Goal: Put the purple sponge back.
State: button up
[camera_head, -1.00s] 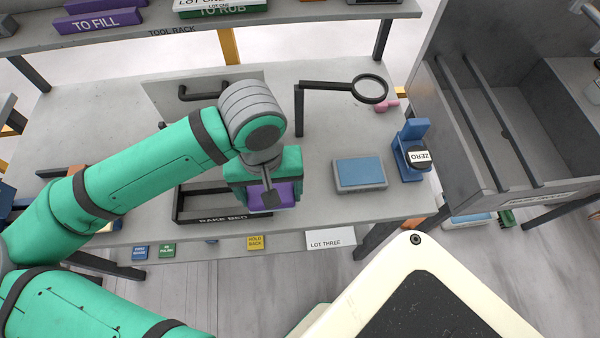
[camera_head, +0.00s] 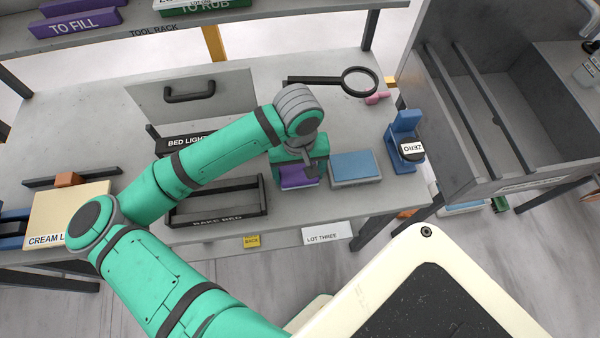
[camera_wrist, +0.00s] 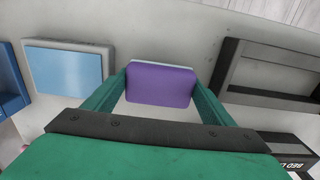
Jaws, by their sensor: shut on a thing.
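The purple sponge (camera_head: 298,177) is a small purple block with a pale layer on its far side in the wrist view (camera_wrist: 160,84). My gripper (camera_head: 300,168) is shut on it, with one green finger on each side in the wrist view (camera_wrist: 160,92). In the head view the sponge is over the bench (camera_head: 350,215), between the black open-topped tray marked RAKE BED (camera_head: 215,219) and the blue-topped block (camera_head: 355,168). I cannot tell its exact height above the bench. A TO FILL purple block (camera_head: 75,24) lies on the tool rack.
A blue device with a ZERO label (camera_head: 405,145) stands at right. A cream box (camera_head: 65,215) is at left. A grey open drawer unit (camera_head: 470,160) stands beyond the bench's right end.

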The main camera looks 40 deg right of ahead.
aim_at(299, 173)
jog(key=shift+f, duration=0.7)
jog(key=shift+f, duration=0.1)
jog(key=o, duration=1)
notch_tip(299, 173, up, 12)
jog(key=shift+s+r, duration=0.1)
jog(key=shift+r, duration=0.05)
